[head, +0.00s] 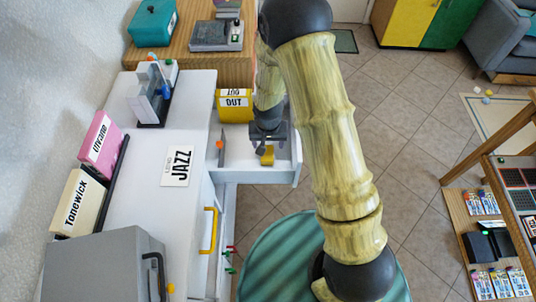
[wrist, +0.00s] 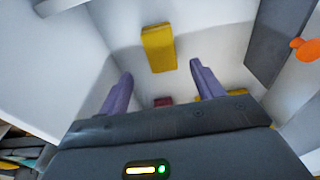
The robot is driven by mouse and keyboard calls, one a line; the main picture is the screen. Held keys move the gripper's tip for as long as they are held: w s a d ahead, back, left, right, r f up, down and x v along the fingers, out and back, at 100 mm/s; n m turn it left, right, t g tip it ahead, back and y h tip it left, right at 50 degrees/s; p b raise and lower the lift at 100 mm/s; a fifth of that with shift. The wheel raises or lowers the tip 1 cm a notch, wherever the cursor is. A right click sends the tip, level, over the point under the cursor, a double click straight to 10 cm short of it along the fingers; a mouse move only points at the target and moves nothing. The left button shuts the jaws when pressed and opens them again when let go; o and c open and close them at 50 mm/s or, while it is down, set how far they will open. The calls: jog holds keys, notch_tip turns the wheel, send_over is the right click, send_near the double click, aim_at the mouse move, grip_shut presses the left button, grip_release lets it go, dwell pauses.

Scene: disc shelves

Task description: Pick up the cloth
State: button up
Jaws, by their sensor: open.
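My gripper (head: 268,140) is inside an open white drawer (head: 283,174) in the head view. In the wrist view my gripper (wrist: 160,73) has its two purple fingers spread, with nothing held between them. A small yellow rectangular piece (wrist: 158,47), perhaps the folded cloth, lies on the drawer floor just beyond the fingertips, apart from them. It also shows beside the gripper in the head view (head: 267,155). A dark red piece (wrist: 163,101) is partly hidden behind my gripper's body, and another yellow piece (wrist: 237,92) shows at its edge.
A dark grey flat part (wrist: 280,40) and an orange knob (wrist: 306,49) are at the right in the wrist view. The drawer walls stand close around my gripper. A yellow OUT bin (head: 235,108) is behind the drawer. A white JAZZ card (head: 177,166) lies on the counter.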

aim_at(267, 152)
notch_tip(267, 152, down, 4)
jog(key=shift+s+a+f, duration=0.1)
jog(key=shift+s+a, duration=0.05)
jog(key=shift+f, duration=0.5)
jog(key=c, duration=1.1)
jog(key=shift+o, duration=0.2)
jog(key=shift+r, duration=0.15)
notch_tip(267, 152, up, 10)
